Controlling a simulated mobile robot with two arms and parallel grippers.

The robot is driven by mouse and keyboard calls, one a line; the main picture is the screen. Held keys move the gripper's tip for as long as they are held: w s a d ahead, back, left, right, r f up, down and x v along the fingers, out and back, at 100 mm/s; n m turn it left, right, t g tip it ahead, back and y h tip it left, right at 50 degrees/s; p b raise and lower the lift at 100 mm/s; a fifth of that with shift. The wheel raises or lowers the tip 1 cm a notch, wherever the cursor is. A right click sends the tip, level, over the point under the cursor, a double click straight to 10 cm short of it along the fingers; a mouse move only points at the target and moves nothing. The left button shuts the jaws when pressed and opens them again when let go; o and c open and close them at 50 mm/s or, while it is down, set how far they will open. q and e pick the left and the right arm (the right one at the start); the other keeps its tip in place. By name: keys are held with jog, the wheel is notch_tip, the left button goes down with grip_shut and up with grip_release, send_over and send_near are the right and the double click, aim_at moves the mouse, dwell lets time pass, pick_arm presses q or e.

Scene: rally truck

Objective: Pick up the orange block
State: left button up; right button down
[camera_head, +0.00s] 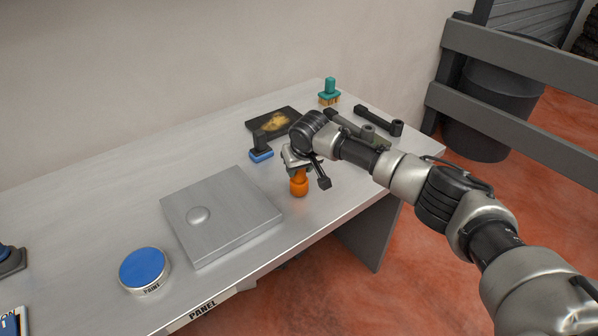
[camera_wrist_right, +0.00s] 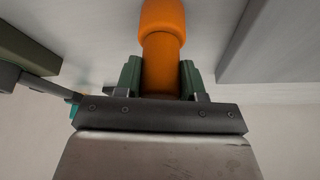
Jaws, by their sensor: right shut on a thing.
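The orange block (camera_head: 299,186) is a small rounded orange piece near the front edge of the grey table. It is between the fingers of my right gripper (camera_head: 298,171), which comes down on it from above. In the right wrist view the orange block (camera_wrist_right: 161,62) sits between the two green fingertips of the right gripper (camera_wrist_right: 161,78), which are shut on it. Its lower end looks to be at or very close to the tabletop; I cannot tell whether it touches. My left gripper is not in view.
A blue-edged tool (camera_head: 261,154), a dark sanding plate (camera_head: 262,122), a teal brush (camera_head: 329,90) and a black tool (camera_head: 378,119) lie behind. The table's front edge is close.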

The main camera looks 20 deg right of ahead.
jog(key=shift+w+r, duration=0.1)
jog(key=shift+r, duration=0.4)
notch_tip(320, 180, up, 2)
jog(key=shift+r+b, duration=0.25)
jog(key=shift+b, duration=0.15)
jog(key=s+d+r+b, duration=0.1)
jog(key=s+d+r, duration=0.5)
jog(key=d, duration=0.4)
jog(key=shift+r+b, duration=0.35)
jog(key=shift+r, duration=0.35)
jog(key=c, duration=1.2)
grip_release()
grip_shut()
